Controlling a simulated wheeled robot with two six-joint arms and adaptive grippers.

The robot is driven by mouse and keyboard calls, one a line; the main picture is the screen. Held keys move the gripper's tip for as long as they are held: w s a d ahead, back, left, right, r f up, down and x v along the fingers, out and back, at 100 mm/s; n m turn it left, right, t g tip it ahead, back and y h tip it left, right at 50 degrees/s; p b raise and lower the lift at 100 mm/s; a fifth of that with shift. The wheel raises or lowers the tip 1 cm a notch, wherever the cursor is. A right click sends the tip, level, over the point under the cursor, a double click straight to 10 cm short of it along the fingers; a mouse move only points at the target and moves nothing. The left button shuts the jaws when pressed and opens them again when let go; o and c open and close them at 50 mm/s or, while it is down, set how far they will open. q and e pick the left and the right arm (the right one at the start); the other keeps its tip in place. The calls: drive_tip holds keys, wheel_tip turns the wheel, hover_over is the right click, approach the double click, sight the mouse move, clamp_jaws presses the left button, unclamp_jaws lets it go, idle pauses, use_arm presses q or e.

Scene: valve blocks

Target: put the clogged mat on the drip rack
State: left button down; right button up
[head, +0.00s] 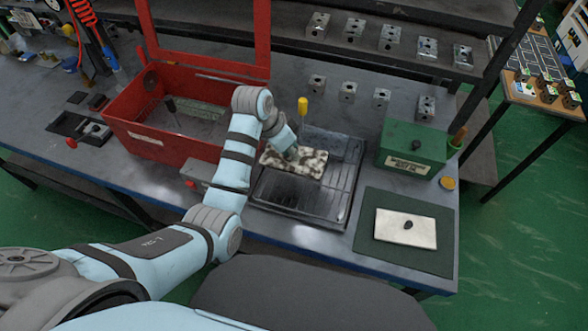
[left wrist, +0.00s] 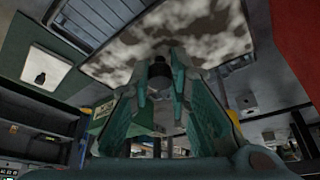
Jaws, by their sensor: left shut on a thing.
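The clogged mat (head: 308,166), a pale rectangular pad with dark brown blotches, is held by my left gripper (head: 290,152) over the back left part of the drip rack. In the left wrist view the fingers (left wrist: 160,85) are closed around the dark knob of the mat (left wrist: 205,28). The drip rack (head: 295,196) is a dark grooved tray on the bench; part of it also shows in the left wrist view (left wrist: 88,22). I cannot tell whether the mat touches it. My right gripper is not in view.
A red open-lidded tank (head: 155,142) stands left of the rack. A clean white mat with a dark knob (head: 395,232) lies on a green pad (head: 375,262) at right. A green box (head: 412,150) and a yellow-handled tool (head: 303,106) stand behind. Metal blocks line the back.

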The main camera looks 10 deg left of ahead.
sight(276, 167)
use_arm(q)
wheel_tip(276, 167, down, 9)
drive_tip(key=shift+b, duration=0.6)
drive_tip(key=shift+f, duration=0.1)
drive_tip(key=c, duration=1.5)
unclamp_jaws()
drive_tip(key=p+v, duration=0.2)
drive_tip(key=v, duration=1)
drive_tip(key=shift+a+p, duration=0.1)
drive_tip(key=shift+p, duration=0.25)
